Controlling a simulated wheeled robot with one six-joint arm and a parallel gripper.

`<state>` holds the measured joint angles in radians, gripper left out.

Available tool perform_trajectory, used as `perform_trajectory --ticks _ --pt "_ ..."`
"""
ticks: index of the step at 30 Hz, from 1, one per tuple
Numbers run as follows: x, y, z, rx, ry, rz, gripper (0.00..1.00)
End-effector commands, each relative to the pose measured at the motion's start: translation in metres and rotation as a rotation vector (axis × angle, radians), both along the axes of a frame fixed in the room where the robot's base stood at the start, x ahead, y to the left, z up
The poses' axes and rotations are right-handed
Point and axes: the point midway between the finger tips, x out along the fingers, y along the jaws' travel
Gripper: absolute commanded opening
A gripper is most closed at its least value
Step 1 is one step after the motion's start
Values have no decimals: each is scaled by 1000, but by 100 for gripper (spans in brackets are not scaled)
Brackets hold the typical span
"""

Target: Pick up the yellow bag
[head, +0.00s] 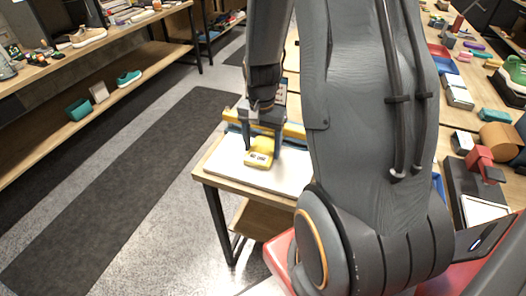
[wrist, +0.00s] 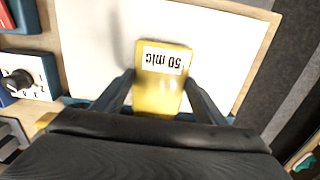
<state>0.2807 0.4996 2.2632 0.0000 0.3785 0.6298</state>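The yellow bag (head: 262,149) lies at the white board on the small wooden table in the head view. Its white label reads "50 mic". In the wrist view the yellow bag (wrist: 160,90) is in the middle, its near end between my two fingers. My gripper (head: 263,147) reaches down from above with one finger on each side of the bag. In the wrist view my gripper (wrist: 159,85) has its fingertips right along the bag's two side edges. I cannot tell whether they press on it.
The white board (head: 226,167) is otherwise bare. A yellow and blue item (head: 291,129) lies behind the bag. A white device with a black knob (wrist: 28,77) sits at left in the wrist view. A shelf (head: 150,75) stands at left, with clear floor between.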

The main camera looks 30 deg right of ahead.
Motion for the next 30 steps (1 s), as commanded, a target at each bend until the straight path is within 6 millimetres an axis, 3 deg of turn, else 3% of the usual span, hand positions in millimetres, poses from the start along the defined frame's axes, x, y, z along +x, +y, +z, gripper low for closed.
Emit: perform_trajectory --ticks 1,3,14,23,30 --pt "0 0 0 0 0 0 50" --pt "0 0 0 0 0 0 39" --pt "0 0 2 0 0 0 39" --pt "-1 1 17 0 0 2 39" --pt "-9 21 16 0 1 -2 39"
